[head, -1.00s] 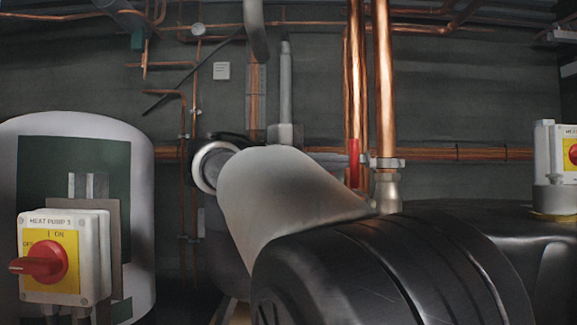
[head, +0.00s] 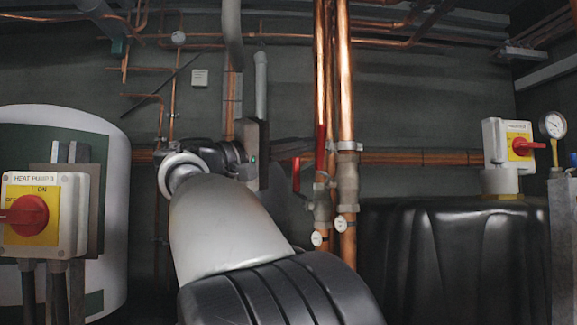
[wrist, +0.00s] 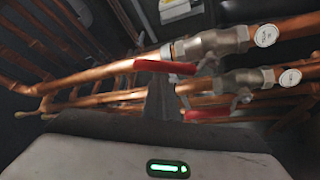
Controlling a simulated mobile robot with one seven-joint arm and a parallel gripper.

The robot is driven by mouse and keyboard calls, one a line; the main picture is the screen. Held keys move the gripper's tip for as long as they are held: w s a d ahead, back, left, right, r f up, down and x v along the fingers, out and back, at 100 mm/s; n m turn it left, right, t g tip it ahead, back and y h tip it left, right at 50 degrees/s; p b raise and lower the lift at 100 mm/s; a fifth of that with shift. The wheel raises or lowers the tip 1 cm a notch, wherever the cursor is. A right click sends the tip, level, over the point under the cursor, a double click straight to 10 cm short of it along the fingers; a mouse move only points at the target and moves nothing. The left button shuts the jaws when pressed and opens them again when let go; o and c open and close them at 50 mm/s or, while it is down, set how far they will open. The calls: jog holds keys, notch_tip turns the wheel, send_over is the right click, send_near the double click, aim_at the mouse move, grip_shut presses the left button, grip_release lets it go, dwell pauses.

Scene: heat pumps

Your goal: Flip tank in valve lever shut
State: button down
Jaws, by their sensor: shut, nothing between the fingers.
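Two brass valves with red levers sit on neighbouring vertical copper pipes in the head view. One red lever (head: 321,140) stands upright along its pipe. The other red lever (head: 297,172) angles up and left from its valve (head: 322,205). In the wrist view the nearer lever (wrist: 165,66) lies along its pipe, and the second lever (wrist: 207,113) lies below it. I cannot tell which is the tank in valve. My gripper (wrist: 160,92) is shut and empty, its fingers close beside the nearer lever; contact is unclear. In the head view its fingers are hard to make out.
A heat pump switch box (head: 45,215) and white cylinder (head: 120,190) are at left. Copper pipes crowd around the levers.

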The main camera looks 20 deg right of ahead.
aim_at(319, 150)
jog(key=s+f+m+b, duration=0.1)
jog(key=m+b, duration=0.1)
jog(key=s+f+m+g+h+b, duration=0.1)
jog(key=b, duration=0.2)
jog(key=shift+a+f+m+g+h, duration=0.1)
jog(key=shift+f+m+g+h, duration=0.1)
jog(key=shift+m+g+h, duration=0.15)
jog(key=shift+s+a+f+m+g+h+b, duration=0.2)
jog(key=shift+s+f+m+g+b, duration=0.5)
jog(key=shift+m+g+b, duration=0.95)
jog(key=shift+s+a+f+m+g+h+b, duration=0.25)
jog(key=shift+f+m+g+b, duration=0.7)
jog(key=shift+m+b, duration=1.25)
jog(key=shift+s+a+f+m+g+h+b, duration=0.15)
jog(key=shift+s+f+m+g+b, duration=0.85)
jog(key=shift+m, duration=1.7)
jog(key=shift+w+d+g, duration=0.1)
jog(key=shift+w+g, duration=0.15)
jog(key=shift+w, duration=0.2)
jog(key=shift+r, duration=0.2)
